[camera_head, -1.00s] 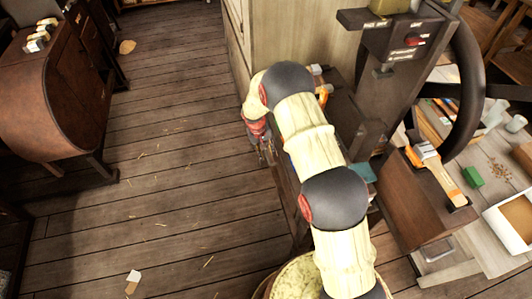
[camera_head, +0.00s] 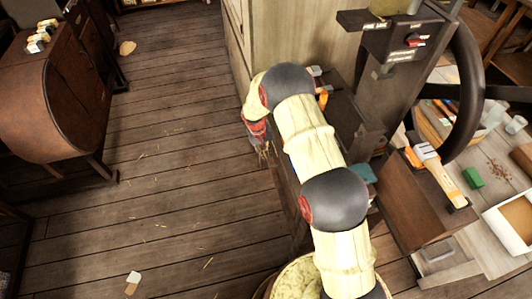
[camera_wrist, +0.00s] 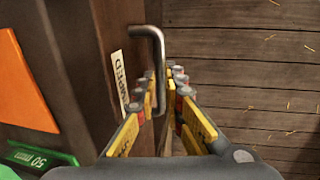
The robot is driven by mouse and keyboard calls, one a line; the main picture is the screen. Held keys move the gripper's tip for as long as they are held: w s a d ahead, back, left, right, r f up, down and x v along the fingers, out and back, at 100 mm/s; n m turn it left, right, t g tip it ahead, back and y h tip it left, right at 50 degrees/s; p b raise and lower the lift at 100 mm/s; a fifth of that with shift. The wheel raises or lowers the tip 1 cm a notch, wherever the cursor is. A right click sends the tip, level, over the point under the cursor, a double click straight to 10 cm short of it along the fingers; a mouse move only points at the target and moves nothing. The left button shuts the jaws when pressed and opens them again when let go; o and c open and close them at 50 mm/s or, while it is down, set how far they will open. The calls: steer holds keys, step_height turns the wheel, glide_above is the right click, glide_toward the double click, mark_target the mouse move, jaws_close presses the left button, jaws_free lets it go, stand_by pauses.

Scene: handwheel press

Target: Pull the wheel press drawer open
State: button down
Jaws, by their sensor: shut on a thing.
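The wheel press (camera_head: 388,75) stands right of centre in the head view, with its large dark handwheel (camera_head: 470,95) on the right. In the wrist view the brown drawer front (camera_wrist: 108,35) carries a bent metal handle (camera_wrist: 159,65) and a pale, partly covered label (camera_wrist: 118,85). My gripper (camera_wrist: 166,92) is shut on the handle's lower part, with its yellow and grey fingers on either side. In the head view my gripper (camera_head: 262,146) shows only in part, and my arm hides the drawer. I cannot tell how far the drawer is out.
An orange piece (camera_wrist: 22,85) and a green block (camera_wrist: 40,156) lie left of the drawer front. A bench with an orange-handled brush (camera_head: 440,172) and a green block (camera_head: 473,177) is at right. A brown cabinet (camera_head: 55,100) stands at left. The plank floor (camera_head: 170,190) between is mostly clear.

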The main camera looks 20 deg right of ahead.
stand_by(0.4)
steer(key=a+b, duration=0.1)
steer(key=a, duration=2.6)
steer(key=shift+a, duration=0.15)
steer(key=c, duration=2)
jaws_free()
steer(key=shift+o, duration=0.6)
step_height(320, 180, up, 12)
steer(key=a, duration=0.2)
steer(key=shift+f, duration=0.15)
